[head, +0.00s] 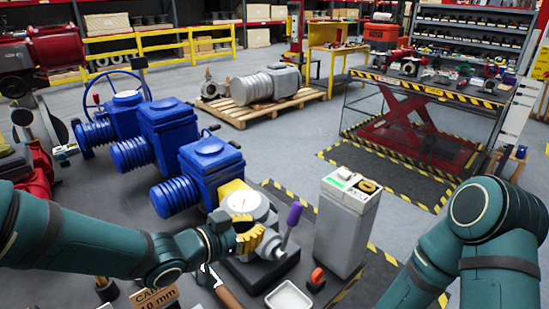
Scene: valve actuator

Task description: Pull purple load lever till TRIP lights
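The load lever is a short stick with a purple grip (293,215). My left gripper (256,240), with yellow fingers, is in front of the dial, just left of the lever. The grip itself stands clear of the fingers. The fingers overlap the device, so I cannot tell whether they are open or touching the lever's lower part. I cannot make out a TRIP light. My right gripper is out of view.
A tall grey box (343,228) with a green patch on top stands right of the lever. A white tray (288,298) and an orange-and-black item (317,278) lie in front. Blue actuators (207,170) stand behind and left. My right arm fills the lower right.

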